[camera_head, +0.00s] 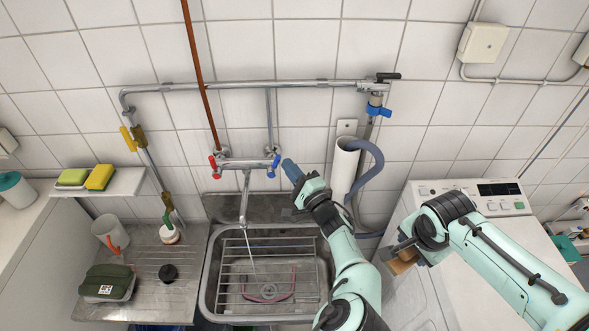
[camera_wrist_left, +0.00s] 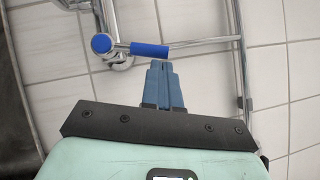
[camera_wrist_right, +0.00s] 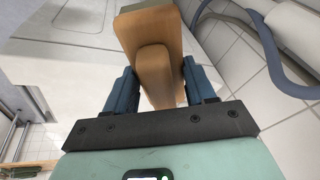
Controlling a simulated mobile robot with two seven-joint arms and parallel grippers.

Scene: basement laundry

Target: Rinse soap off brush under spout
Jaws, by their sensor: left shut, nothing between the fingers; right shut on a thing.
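The wooden brush (camera_head: 402,262) is in my right gripper (camera_head: 395,250), in front of the washing machine, right of the sink. The right wrist view shows its brown wooden body (camera_wrist_right: 155,75) between the blue fingers (camera_wrist_right: 163,90); bristles and soap cannot be made out. My left gripper (camera_head: 290,170) is shut and empty beside the blue tap handle (camera_head: 274,165). In the left wrist view its closed fingers (camera_wrist_left: 163,88) are close below the blue handle (camera_wrist_left: 150,50); contact is unclear. The spout (camera_head: 244,200) points down over the sink (camera_head: 213,285), with a thin pale stream below it.
A wire rack (camera_head: 235,290) lies in the sink. A grey hose (camera_head: 375,160) and white pipe (camera_head: 344,170) stand behind my left arm. The washing machine (camera_head: 480,250) is right.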

